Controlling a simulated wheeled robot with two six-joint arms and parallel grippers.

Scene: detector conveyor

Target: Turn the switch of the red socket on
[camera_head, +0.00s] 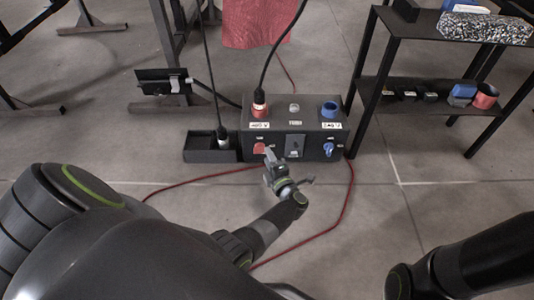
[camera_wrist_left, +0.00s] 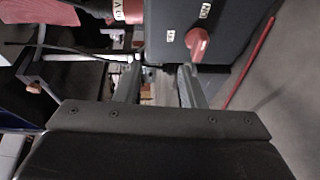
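The dark socket box (camera_head: 295,128) stands on the floor in the middle of the head view. Its red socket (camera_head: 259,108) is on top at the left, with a black cable's plug in it. The red switch (camera_head: 259,148) is on the front face below; it also shows in the left wrist view (camera_wrist_left: 197,42), with its handle slanted. My left gripper (camera_head: 270,162) is in front of the box, just below and right of the red switch. In the left wrist view its fingers (camera_wrist_left: 159,82) are apart with nothing held; the switch is just beyond the right finger's tip. Contact cannot be told.
A blue socket (camera_head: 329,109) and blue switch (camera_head: 328,148) are at the box's right. A black tray (camera_head: 210,154) stands at its left with a plug on a cable. A black shelf (camera_head: 430,108) is at right. A red cable (camera_head: 351,190) lies on the floor.

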